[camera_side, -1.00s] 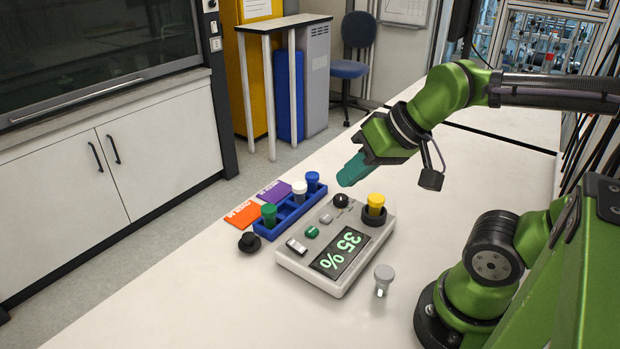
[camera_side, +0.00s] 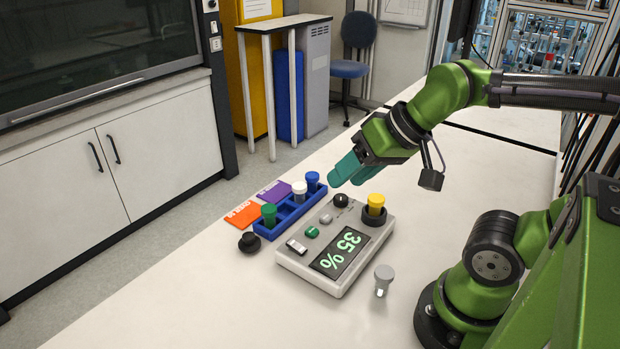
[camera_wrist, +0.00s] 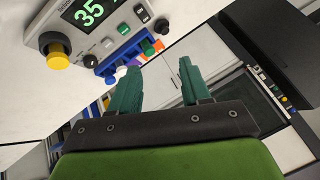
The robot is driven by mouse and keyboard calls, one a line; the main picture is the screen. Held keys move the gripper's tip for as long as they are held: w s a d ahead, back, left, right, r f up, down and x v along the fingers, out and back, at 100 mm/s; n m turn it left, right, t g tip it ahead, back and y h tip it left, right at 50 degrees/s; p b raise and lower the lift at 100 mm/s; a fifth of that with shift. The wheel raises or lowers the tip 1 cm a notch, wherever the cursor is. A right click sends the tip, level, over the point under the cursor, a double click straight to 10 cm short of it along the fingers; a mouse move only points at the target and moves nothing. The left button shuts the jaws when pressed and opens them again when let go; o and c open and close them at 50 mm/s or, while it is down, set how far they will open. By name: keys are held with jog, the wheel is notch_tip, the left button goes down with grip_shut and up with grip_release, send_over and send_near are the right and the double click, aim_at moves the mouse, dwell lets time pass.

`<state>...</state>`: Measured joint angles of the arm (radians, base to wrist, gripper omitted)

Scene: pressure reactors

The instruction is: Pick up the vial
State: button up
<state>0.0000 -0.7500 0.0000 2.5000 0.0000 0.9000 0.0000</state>
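Several capped vials are in view. A green-capped vial (camera_side: 269,213), a white-capped vial (camera_side: 299,190) and a blue-capped vial (camera_side: 312,180) stand upright in the blue rack (camera_side: 285,226). A yellow-capped vial (camera_side: 376,203) sits in the round black holder of the reactor box (camera_side: 322,283); its cap also shows in the wrist view (camera_wrist: 58,60). A grey-capped vial (camera_side: 383,278) stands alone on the table in front of the box. My gripper (camera_side: 345,179) is open and empty, in the air above the back of the box, right of the rack. Its two teal fingers are apart in the wrist view (camera_wrist: 157,66).
The box display (camera_side: 340,252) reads 35 %. A black round object (camera_side: 249,242) lies left of the rack. Orange (camera_side: 243,214) and purple (camera_side: 273,190) cards lie behind the rack. The table is clear at its right rear and front left.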

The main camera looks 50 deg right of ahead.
jog(key=o, duration=0.3)
jog(key=shift+d, duration=0.1)
jog(key=m+g+h, duration=0.2)
jog(key=m+g, duration=0.5)
jog(key=m, duration=1.7)
send_over(376, 197)
jog(key=f, duration=1.1)
jog(key=shift+s+d+f, duration=0.2)
jog(key=shift+s+f, duration=0.1)
jog(key=shift+f, duration=0.1)
jog(key=shift+w+a+f, duration=0.15)
jog(key=shift+f, duration=1.15)
jog(key=shift+w+a+f, duration=0.1)
jog(key=shift+f, duration=1.2)
